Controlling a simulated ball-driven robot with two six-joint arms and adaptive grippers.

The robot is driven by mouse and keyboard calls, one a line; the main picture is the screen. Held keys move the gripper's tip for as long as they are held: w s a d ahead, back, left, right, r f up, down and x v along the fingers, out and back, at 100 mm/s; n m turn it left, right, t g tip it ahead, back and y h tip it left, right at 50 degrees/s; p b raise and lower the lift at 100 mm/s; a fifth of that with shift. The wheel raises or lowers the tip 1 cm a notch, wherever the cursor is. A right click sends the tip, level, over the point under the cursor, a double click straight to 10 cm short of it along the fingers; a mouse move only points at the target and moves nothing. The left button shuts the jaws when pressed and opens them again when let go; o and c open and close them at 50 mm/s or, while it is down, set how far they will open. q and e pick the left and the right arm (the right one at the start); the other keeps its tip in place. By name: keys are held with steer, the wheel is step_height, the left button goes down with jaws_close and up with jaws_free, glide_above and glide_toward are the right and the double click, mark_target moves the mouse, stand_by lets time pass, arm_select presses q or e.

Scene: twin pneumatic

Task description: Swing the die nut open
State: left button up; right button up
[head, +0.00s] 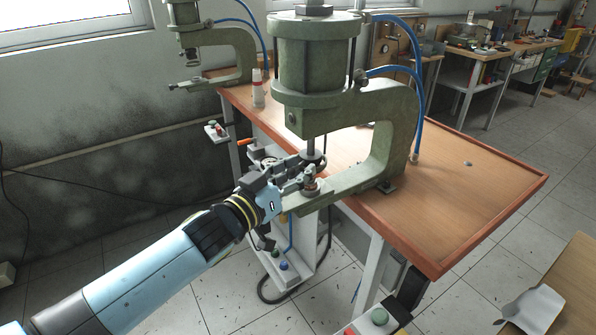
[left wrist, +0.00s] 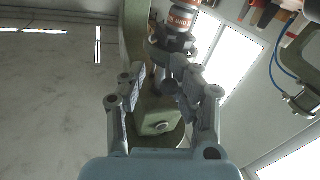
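The near green pneumatic press (head: 320,60) stands at the table's left edge, its ram (head: 310,146) pointing down at a small copper-coloured fitting (head: 311,185) on its lower arm. I cannot clearly tell which part is the die nut; a dark round part (head: 316,161) surrounds the ram's lower end. My left gripper (head: 300,170) is at the ram and fitting. In the left wrist view, its fingers (left wrist: 162,80) stand apart with a grey part between them; contact is unclear. Beyond are a dark disc (left wrist: 172,45) and a red-and-white cylinder (left wrist: 182,15). My right gripper is out of view.
A second green press (head: 235,50) stands behind to the left. A white bottle (head: 258,92) stands on the wooden table (head: 470,205), whose right part is mostly clear. Blue hoses (head: 418,80) run beside the near press. A button box (head: 285,267) is below.

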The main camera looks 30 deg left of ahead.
arm_select(q)
steer(key=shift+s+a+f, duration=0.25)
steer(key=shift+s+a, duration=0.05)
steer(key=s+a, duration=0.1)
steer(key=s, duration=1.1)
steer(key=shift+a, duration=0.35)
